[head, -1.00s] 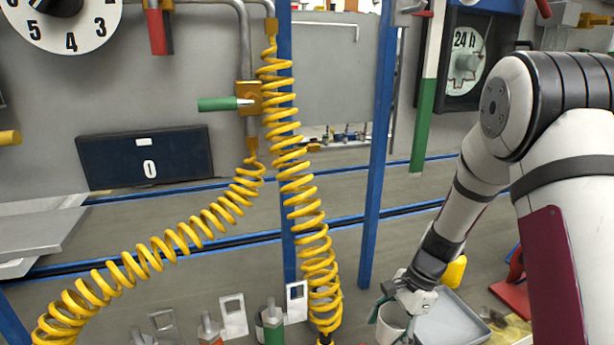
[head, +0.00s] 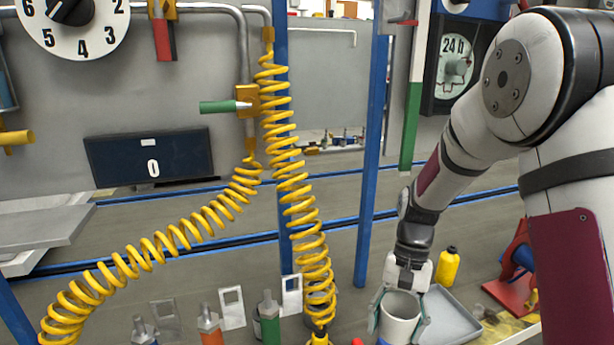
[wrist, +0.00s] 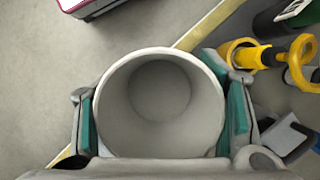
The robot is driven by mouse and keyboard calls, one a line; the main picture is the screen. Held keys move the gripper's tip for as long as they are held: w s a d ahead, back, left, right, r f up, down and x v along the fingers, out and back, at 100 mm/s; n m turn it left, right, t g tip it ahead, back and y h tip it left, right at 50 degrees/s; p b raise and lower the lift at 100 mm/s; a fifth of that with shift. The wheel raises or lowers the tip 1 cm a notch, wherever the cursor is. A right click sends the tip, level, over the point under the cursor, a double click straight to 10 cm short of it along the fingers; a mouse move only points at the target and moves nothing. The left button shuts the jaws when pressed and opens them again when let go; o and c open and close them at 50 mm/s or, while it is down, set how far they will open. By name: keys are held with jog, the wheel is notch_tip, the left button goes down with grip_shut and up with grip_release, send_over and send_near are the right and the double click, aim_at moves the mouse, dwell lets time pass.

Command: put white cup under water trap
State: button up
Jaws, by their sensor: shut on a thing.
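The white cup (head: 401,325) is at the bottom right of centre in the head view, upright and open at the top. My gripper (head: 399,318) is shut on it, with one teal-padded finger on each side. In the wrist view the cup (wrist: 160,88) fills the middle, looks empty inside, and sits between the two pads. I cannot tell its height above the surface below. A bluish cylinder (head: 6,85) with a yellow valve below it shows at the left edge of the head view. It may be the water trap, but it is cut off.
A grey tray (head: 450,318) and a yellow bottle (head: 447,267) are right of the cup. Coiled yellow hoses (head: 297,185) and a blue post (head: 373,150) stand to its left. Several capped bottles (head: 268,315) line the bottom edge. A red stand (head: 515,285) is farther right.

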jog(key=r+n, duration=0.1)
jog(key=s+d+r+n+h, duration=0.1)
jog(key=r+n, duration=0.1)
jog(key=r+n+h, duration=0.1)
jog(key=r+n, duration=0.1)
jog(key=shift+s+d+r+p, duration=0.25)
jog(key=shift+d+p, duration=0.1)
jog(key=shift+d, duration=0.05)
jog(key=p, duration=0.1)
jog(key=r+m+p, duration=0.1)
jog(key=p, duration=0.1)
jog(key=shift+w+r+y, duration=0.3)
jog(key=shift+w, duration=0.05)
notch_tip(320, 180, up, 12)
jog(key=w+m+t+y+p, duration=0.1)
jog(key=m+y+p, duration=0.2)
jog(key=m+p, duration=1.05)
jog(key=shift+s+f+n+g+h+p, duration=0.2)
jog(key=shift+s+f+n+h+p, duration=0.45)
jog(key=shift+n, duration=1.75)
jog(key=shift+s+f+n+g+h+p, duration=0.2)
jog(key=shift+s+f+n+h+p, duration=0.35)
jog(key=shift+n, duration=1.9)
jog(key=shift+s+f+n+g+h+p, duration=0.2)
jog(key=shift+s+f+n+h+p, duration=0.5)
jog(key=shift+n, duration=1.7)
jog(key=shift+s+r, duration=0.15)
jog(key=shift+r, duration=0.15)
